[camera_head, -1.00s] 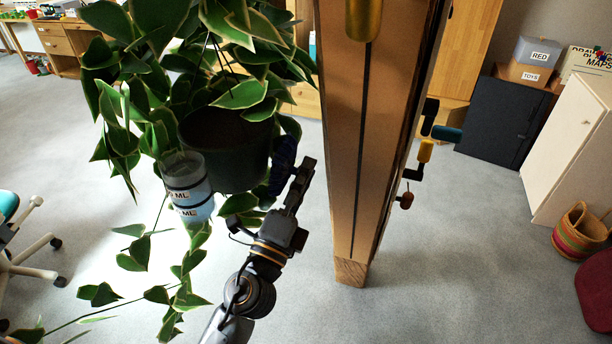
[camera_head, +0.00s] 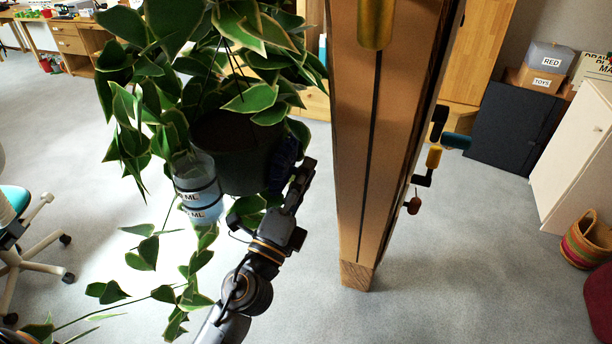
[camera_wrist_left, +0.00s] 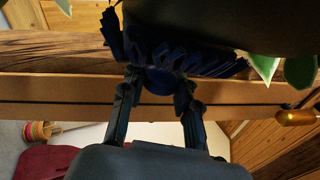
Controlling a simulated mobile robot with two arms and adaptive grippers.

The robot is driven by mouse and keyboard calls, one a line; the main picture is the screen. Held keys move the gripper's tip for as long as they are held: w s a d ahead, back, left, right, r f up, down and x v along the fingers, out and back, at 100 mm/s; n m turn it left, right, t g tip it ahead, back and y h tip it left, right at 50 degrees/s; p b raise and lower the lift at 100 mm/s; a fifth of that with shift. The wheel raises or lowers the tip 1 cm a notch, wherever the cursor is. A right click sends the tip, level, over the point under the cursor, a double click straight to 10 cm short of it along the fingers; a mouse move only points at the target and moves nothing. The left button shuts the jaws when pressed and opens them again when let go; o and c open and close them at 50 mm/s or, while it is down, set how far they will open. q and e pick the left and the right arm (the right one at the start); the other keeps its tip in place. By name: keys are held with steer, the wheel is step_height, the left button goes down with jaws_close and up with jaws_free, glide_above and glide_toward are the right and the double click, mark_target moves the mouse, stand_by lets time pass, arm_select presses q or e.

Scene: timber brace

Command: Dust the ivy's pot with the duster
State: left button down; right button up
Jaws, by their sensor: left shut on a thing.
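The ivy (camera_head: 265,95) hangs on the left side of the head view, its leaves trailing down around a dark pot (camera_head: 238,160). My left gripper (camera_head: 296,172) is at the pot's right side. In the left wrist view it is shut on the dark blue duster (camera_wrist_left: 170,62), whose bristled head lies right against or very near the underside of the dark pot (camera_wrist_left: 215,22). In the head view the duster (camera_head: 282,165) is a dark strip between pot and gripper; whether it touches is hard to tell.
A thick timber post (camera_head: 372,150) stands just right of my left gripper, with colored handles (camera_head: 433,157) on its right side. A clear labelled container (camera_head: 198,188) hangs at the pot's left. A chair (camera_head: 25,235) stands at the left. Open floor lies below.

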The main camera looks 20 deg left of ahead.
arm_select(q)
steer(key=shift+d+r+p, duration=0.2)
steer(key=shift+r+p, duration=0.6)
steer(key=shift+r, duration=0.15)
steer(key=shift+d+r+p, duration=0.15)
steer(key=shift+r+p, duration=0.6)
steer(key=shift+r, duration=0.15)
steer(key=f+b, duration=0.4)
steer(key=shift+a, duration=0.35)
steer(key=shift+r, duration=0.1)
steer(key=shift+d, duration=0.1)
steer(key=shift+s+d+f+b, duration=0.1)
steer(key=shift+d+f+b, duration=0.15)
steer(key=shift+d, duration=0.7)
steer(key=shift+w+d+f+b, duration=0.15)
steer(key=shift+d+b, duration=0.15)
steer(key=shift+d, duration=0.65)
steer(key=shift+s+d+f+b, duration=0.15)
steer(key=shift+d+f+b, duration=0.1)
steer(key=shift+d, duration=0.7)
